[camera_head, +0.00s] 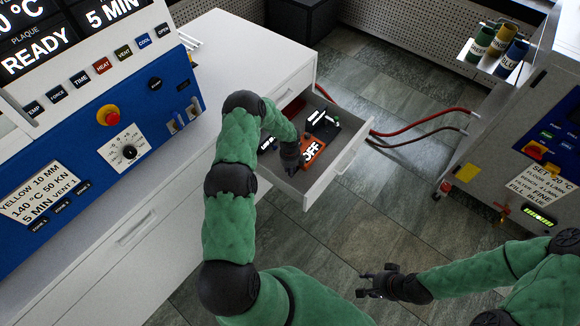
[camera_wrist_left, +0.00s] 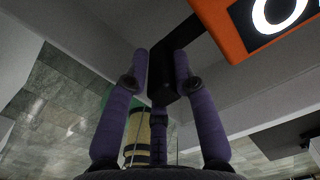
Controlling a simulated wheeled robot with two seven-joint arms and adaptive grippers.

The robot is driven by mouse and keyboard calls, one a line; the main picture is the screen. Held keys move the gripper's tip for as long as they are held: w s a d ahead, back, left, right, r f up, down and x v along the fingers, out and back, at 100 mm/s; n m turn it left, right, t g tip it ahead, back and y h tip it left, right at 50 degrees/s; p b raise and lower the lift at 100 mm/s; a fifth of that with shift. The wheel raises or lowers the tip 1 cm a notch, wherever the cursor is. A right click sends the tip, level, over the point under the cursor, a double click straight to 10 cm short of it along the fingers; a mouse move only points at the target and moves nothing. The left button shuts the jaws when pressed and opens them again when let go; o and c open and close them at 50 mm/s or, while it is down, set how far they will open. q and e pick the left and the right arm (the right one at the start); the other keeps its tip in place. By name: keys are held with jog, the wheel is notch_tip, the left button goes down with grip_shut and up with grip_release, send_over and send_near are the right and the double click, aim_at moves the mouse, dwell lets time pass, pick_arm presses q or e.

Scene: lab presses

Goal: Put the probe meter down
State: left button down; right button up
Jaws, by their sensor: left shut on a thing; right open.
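The probe meter (camera_head: 313,152) is an orange device with a white-on-black "OFF" display, inside the open drawer (camera_head: 338,170). In the left wrist view, its orange corner (camera_wrist_left: 228,32) and part of the display show at the upper right. My left gripper (camera_head: 290,156) reaches down into the drawer at the meter's left end. Its fingers (camera_wrist_left: 161,72) are shut on a black part that reaches toward the orange body. I cannot tell whether the meter touches the drawer floor. My right gripper (camera_head: 372,284) is open and empty, over the floor.
A black device with a white label (camera_head: 323,122) lies in the drawer behind the meter. A black labelled item (camera_head: 268,144) is left of my gripper. Red hoses (camera_head: 415,124) run from behind the drawer to the blue unit (camera_head: 535,150) at right. Drawer walls are close around.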

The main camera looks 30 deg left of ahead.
pick_arm(q)
jog(key=shift+w+f+b, duration=0.1)
jog(key=shift+f+b, duration=0.7)
jog(key=shift+f, duration=2.3)
jog(key=c, duration=1)
grip_release()
jog(key=r+p, duration=0.3)
jog(key=r, duration=0.9)
jog(key=shift+s+r+p, duration=0.1)
jog(key=shift+s+p, duration=0.1)
jog(key=shift+p, duration=0.2)
